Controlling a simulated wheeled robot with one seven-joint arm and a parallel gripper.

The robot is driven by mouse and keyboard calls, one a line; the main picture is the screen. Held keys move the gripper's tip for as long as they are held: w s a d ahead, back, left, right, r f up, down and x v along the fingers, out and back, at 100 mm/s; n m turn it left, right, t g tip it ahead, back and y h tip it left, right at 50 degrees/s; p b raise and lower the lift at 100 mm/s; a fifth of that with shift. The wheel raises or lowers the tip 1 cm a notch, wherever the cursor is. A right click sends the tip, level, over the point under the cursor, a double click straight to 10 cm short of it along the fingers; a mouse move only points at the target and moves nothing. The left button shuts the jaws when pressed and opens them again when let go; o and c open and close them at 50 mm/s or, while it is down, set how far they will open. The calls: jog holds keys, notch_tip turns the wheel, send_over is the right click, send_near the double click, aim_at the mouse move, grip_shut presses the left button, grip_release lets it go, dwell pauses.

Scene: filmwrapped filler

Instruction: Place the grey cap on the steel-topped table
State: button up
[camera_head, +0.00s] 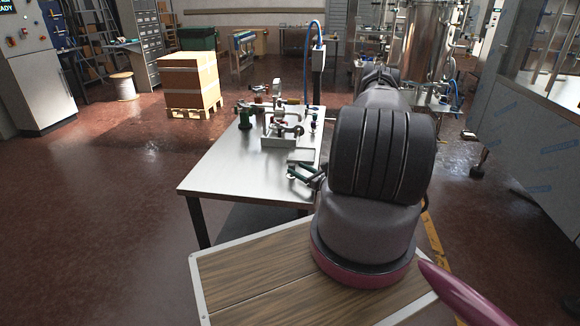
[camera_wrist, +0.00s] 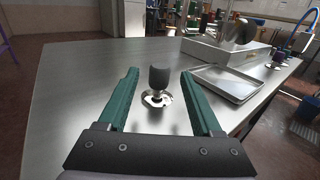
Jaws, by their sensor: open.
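A dark grey cap (camera_wrist: 159,77) stands upright on a small shiny metal piece (camera_wrist: 156,98) on the steel-topped table (camera_wrist: 88,72). I cannot tell whether the cap is fixed to that piece. My gripper (camera_wrist: 160,74) is open, its two green fingers either side of the cap in the picture, with gaps on both sides. I cannot tell how far beyond the fingertips the cap stands. In the head view, my gripper (camera_head: 300,175) is low over the right side of the steel-topped table (camera_head: 222,172), and I cannot make out the cap there.
A shallow metal tray (camera_wrist: 229,84) lies right of the cap. The table's left and near part is bare.

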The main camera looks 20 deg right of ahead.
jog(key=v, duration=0.5)
jog(key=w+a+r+n+g+y, duration=0.1)
jog(key=a+r+n+g+y, duration=0.4)
jog(key=r, duration=0.7)
jog(key=w+a+r+n+g+y, duration=0.1)
jog(key=a+r+n+g+y, duration=0.25)
jog(key=a+r+n, duration=0.65)
jog(key=s+a+r+n+g+h, duration=0.1)
jog(key=s+a+r+n+g, duration=0.15)
jog(key=r, duration=0.45)
jog(key=s+a+r+n+g+h, duration=0.2)
jog(key=s+a+r+g, duration=0.15)
jog(key=r, duration=0.35)
jog(key=s+r+n+t+h, duration=0.2)
jog(key=s+r+n+h, duration=0.2)
jog(key=s+r, duration=0.5)
jog(key=s+r+n+t+h, duration=0.2)
jog(key=s+r+n+h, duration=0.2)
jog(key=s+r, duration=0.4)
jog(key=s+h, duration=0.1)
jog(key=s, duration=0.4)
jog(key=shift+s+a+r+t+h, duration=0.15)
jog(key=shift+a+r+t+h, duration=0.15)
jog(key=shift+r+t+h, duration=0.1)
